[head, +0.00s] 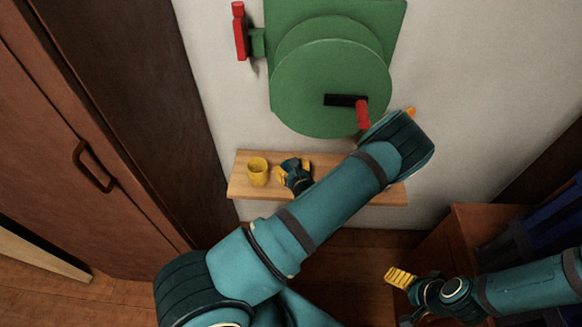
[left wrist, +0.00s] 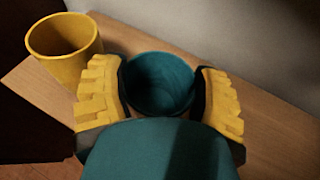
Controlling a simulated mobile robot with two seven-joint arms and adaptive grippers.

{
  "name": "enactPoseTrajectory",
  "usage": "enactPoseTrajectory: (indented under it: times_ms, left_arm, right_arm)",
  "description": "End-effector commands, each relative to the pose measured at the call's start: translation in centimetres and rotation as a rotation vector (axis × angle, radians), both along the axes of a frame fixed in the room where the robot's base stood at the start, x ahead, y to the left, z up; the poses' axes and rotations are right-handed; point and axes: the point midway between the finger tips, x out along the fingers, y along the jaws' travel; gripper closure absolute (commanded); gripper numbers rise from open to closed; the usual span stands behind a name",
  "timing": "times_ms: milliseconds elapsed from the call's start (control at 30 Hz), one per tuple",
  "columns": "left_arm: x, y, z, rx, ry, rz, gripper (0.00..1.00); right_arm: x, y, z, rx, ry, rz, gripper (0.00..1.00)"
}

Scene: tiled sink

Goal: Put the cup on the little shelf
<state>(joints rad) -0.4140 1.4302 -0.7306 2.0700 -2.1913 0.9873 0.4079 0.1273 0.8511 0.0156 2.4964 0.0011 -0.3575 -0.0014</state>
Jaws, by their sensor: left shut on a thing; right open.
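A teal cup (left wrist: 160,82) sits between the yellow fingers of my left gripper (left wrist: 165,95) in the left wrist view, its open rim facing the camera. The left gripper (head: 292,173) is shut on it at the little wooden shelf (head: 240,187), which also shows in the left wrist view (left wrist: 265,115). I cannot tell whether the cup's base touches the shelf. A yellow cup (head: 258,172) stands upright on the shelf just left of the gripper, and also shows in the left wrist view (left wrist: 66,52). My right gripper (head: 401,290) is open and empty, low on the right.
A green wall device (head: 325,85) with a disc and red handles (head: 239,30) is above the shelf. A brown cabinet (head: 60,130) stands on the left. A wooden unit (head: 470,225) is at the right. My left arm hides part of the shelf's right half.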

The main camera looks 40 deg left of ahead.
Motion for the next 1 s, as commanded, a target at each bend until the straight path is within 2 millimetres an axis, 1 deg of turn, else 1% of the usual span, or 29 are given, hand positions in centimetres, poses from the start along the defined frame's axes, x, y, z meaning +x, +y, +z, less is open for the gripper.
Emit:
enactPoseTrajectory:
  times_ms: [33, 67, 100, 133, 367, 467, 533, 667, 900, 1000]
  left_arm:
    - [0.0, 0.0, -0.2, 0.000, 0.000, 0.000, 0.29]
    - [0.0, 0.0, -0.1, 0.000, 0.000, 0.000, 0.19]
    - [0.0, 0.0, -0.1, 0.000, 0.000, 0.000, 0.05]
    - [0.0, 0.0, -0.1, 0.000, 0.000, 0.000, 0.00]
    - [0.0, 0.0, -0.1, 0.000, 0.000, 0.000, 0.00]
    - [0.0, 0.0, 0.3, 0.001, -0.001, 0.000, 0.00]
    - [-0.3, -0.4, 0.5, -0.001, 0.000, -0.001, 0.00]
    - [-1.4, -2.0, 1.3, -0.001, 0.001, -0.002, 0.00]
    - [-4.2, -5.9, 3.0, -0.002, 0.001, -0.003, 0.00]
    - [-5.2, -7.2, 3.6, -0.001, 0.002, -0.003, 0.00]
  right_arm:
    - [0.0, 0.0, -0.1, 0.000, 0.000, 0.000, 0.17]
    - [0.0, 0.0, -0.1, 0.000, 0.000, 0.000, 0.17]
    - [0.0, 0.0, -0.1, 0.000, 0.000, 0.000, 0.17]
    - [0.0, 0.0, -0.1, 0.000, 0.000, 0.000, 0.17]
    - [0.0, 0.0, 0.0, 0.000, 0.000, 0.000, 0.17]
    - [0.0, 0.0, 0.1, 0.000, 0.000, 0.000, 0.17]
    - [0.0, 0.0, 0.3, 0.000, 0.001, 0.000, 0.17]
    - [-0.1, 0.0, 0.8, 0.001, 0.003, 0.000, 0.17]
    - [-0.3, 0.0, 1.8, 0.001, 0.008, 0.002, 0.17]
    - [-0.4, 0.0, 2.1, 0.001, 0.010, 0.002, 0.17]
